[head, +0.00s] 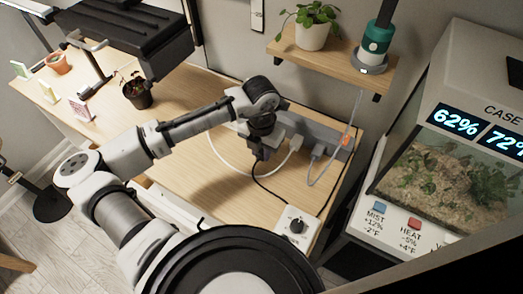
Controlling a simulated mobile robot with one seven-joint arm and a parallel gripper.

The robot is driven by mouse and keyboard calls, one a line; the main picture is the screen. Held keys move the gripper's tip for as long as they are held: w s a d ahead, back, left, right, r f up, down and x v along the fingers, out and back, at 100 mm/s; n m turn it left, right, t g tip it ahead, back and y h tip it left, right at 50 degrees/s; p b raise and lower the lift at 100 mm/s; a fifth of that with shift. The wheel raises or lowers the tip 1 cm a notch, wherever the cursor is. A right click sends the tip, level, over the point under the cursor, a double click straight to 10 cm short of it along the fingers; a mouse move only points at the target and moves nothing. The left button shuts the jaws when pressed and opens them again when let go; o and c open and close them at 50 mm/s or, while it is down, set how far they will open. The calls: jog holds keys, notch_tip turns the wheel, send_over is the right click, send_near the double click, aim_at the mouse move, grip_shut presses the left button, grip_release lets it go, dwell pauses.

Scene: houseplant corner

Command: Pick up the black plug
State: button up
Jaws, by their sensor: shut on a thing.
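My gripper (259,150) points down over the left part of the grey power strip (335,139), on the wooden desk. It is shut on the black plug, which is mostly hidden by the dark fingers. A black cord (256,182) runs from under the gripper towards a white box with a black knob (296,223). Whether the plug is in a socket or clear of the strip cannot be told. A white plug (296,143) and a grey plug (317,151) sit at the strip, right of my gripper.
A wall shelf (345,73) with a potted plant (313,27) and a green-and-black device (376,42) is above the strip. A terrarium (450,175) stands right of the desk. A dark potted plant (137,93) and a black lamp (130,45) are at left.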

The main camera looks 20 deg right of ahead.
notch_tip(320, 180, up, 19)
jog(key=b, duration=0.3)
jog(key=f, duration=0.4)
jog(key=w+d+f, duration=0.1)
jog(key=f, duration=0.4)
jog(key=d+f, duration=0.1)
jog(key=f, duration=0.4)
jog(key=shift+w+f+p, duration=0.15)
jog(key=shift+w+p, duration=0.05)
jog(key=shift+p, duration=0.1)
jog(key=shift+w+f, duration=0.1)
jog(key=shift+f, duration=0.2)
jog(key=f+b, duration=0.3)
jog(key=shift+w+d+f+b, duration=0.15)
jog(key=shift+w+d+b, duration=0.1)
jog(key=shift+d+b, duration=0.1)
jog(key=shift+w+d+r+p, duration=0.25)
jog(key=shift+d+r+p, duration=0.05)
jog(key=shift+p, duration=0.1)
jog(key=shift+w+d, duration=0.4)
jog(key=shift+p, duration=0.85)
